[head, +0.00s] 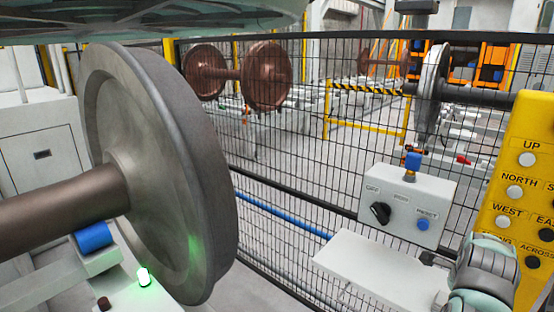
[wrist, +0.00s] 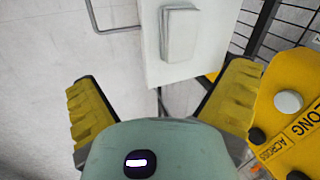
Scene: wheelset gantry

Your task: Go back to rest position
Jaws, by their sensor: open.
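My gripper (wrist: 165,105) shows in the wrist view with its two yellow-padded fingers spread wide apart and nothing between them. A yellow pendant (wrist: 290,115) with buttons is close beside the right finger; I cannot tell whether they touch. In the head view the yellow pendant (head: 533,150) stands at the right edge, with labels such as UP, NORTH and WEST. My arm's grey-green joints cover part of its lower end. The gripper fingers are not visible in the head view.
A large wheelset (head: 160,170) fills the left. A mesh fence (head: 300,150) runs across the middle. A control box (head: 405,203) with a black knob and blue button stands before it, near a white panel (head: 370,272). A green lamp (head: 143,277) glows below the wheel.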

